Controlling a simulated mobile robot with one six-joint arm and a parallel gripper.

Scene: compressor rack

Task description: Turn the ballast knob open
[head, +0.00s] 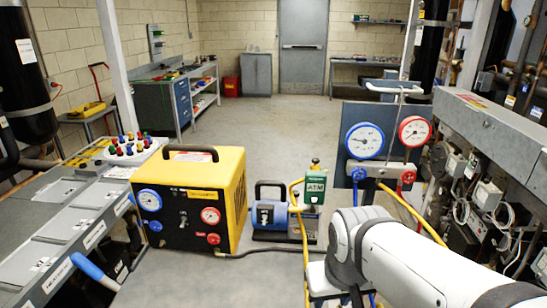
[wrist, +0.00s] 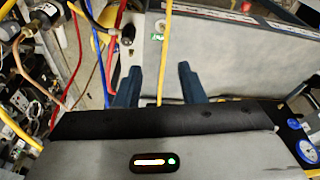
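A blue vacuum pump (head: 270,214) with a black handle stands on the bench in the head view, right of the yellow machine. Beside it is a green tag marked ATM (head: 315,186), with a small yellow and black fitting (head: 315,165) above it. I cannot tell for sure which part is the ballast knob. My gripper (wrist: 158,84) shows in the wrist view with its two dark blue fingers apart and nothing held between them. A yellow hose (wrist: 164,60) passes behind the gap. In the head view my white arm reaches in from lower right, and my fingertips cannot be made out.
A yellow recovery machine (head: 191,200) with gauges stands left of the pump. A gauge manifold (head: 385,168) with blue and red gauges stands right, trailing yellow hoses. A compressor rack (head: 490,170) with wiring borders the right side. The floor (head: 270,110) behind is clear.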

